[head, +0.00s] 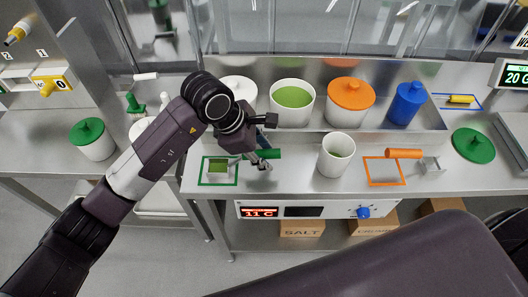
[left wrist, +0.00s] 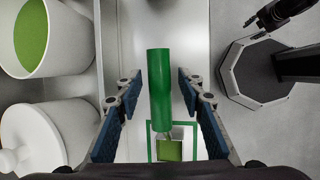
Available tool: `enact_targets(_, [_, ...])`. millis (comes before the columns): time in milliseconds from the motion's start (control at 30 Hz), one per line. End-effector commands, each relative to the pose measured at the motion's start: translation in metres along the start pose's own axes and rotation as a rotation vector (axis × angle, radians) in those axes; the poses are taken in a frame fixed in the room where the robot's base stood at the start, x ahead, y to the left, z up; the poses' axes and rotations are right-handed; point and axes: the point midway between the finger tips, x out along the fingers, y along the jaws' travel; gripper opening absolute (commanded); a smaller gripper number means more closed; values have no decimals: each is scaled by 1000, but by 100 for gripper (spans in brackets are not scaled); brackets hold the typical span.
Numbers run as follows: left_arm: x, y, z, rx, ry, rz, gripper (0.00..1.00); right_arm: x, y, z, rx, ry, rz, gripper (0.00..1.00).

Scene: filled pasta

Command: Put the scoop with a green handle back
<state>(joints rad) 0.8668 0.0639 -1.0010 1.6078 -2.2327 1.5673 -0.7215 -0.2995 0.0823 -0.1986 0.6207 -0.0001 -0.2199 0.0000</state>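The scoop's green handle (left wrist: 160,88) lies between the spread fingers of my left gripper (left wrist: 160,105), with gaps on both sides. In the head view the green handle (head: 267,154) shows beside my left gripper (head: 262,163), low over the counter. The scoop's metal cup (left wrist: 170,150), with dull green inside, is at the green outlined square (left wrist: 150,155). That green outline (head: 237,172) also shows in the head view at the counter's left. A dark gripper part, likely my right gripper (left wrist: 268,24), shows small at the upper right of the wrist view; its opening is unclear.
An open white pot (head: 335,155) stands right of the scoop. An orange-handled scoop (head: 405,154) lies by an orange outline (head: 385,184).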

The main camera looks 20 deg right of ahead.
Motion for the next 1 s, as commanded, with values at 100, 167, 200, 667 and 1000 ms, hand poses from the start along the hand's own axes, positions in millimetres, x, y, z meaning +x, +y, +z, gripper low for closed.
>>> enact_targets(100, [-1,0,1,0,0,0,36,-1,0,0,0,0,0,40])
enact_targets(167, [-3,1,2,0,-1,0,36,-4,0,0,0,0,0,40])
enact_targets(200, [-5,1,1,1,0,1,36,-3,0,0,0,-1,0,40])
enact_targets(667, [-94,1,0,3,1,5,36,23,-2,2,0,-1,-2,40])
enact_targets(1000, [-122,0,1,0,1,0,36,27,-5,2,0,0,-5,40])
